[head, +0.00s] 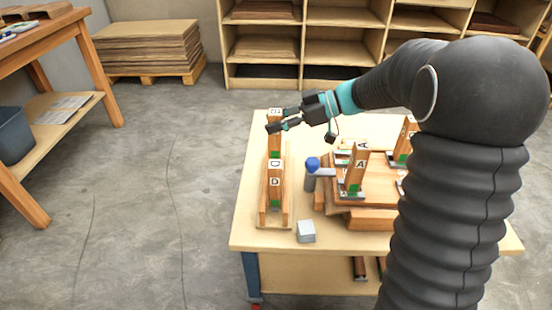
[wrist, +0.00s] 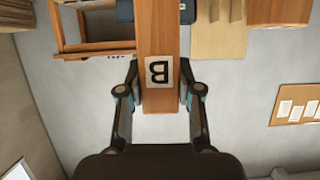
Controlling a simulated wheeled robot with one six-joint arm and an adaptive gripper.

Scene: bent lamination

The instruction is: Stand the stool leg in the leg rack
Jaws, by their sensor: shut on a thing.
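A wooden stool leg marked B (wrist: 158,40) is between the two fingers of my gripper (wrist: 160,88) in the wrist view. In the head view my gripper (head: 277,127) is shut on this leg (head: 275,117) near its top, at the far end of the leg rack (head: 262,208). The rack is a long wooden frame on the table's left side. Another leg, marked D (head: 275,172), stands upright in its nearer part. Whether the foot of leg B is seated in the rack or above it, I cannot tell, as leg D hides it.
A blue-topped grey object (head: 312,172) stands right of the rack. A grey cube (head: 306,231) lies near the table's front edge. A leg marked A (head: 357,168) and another leg (head: 405,140) stand on wooden boards at right. The table (head: 248,225) is bare left of the rack.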

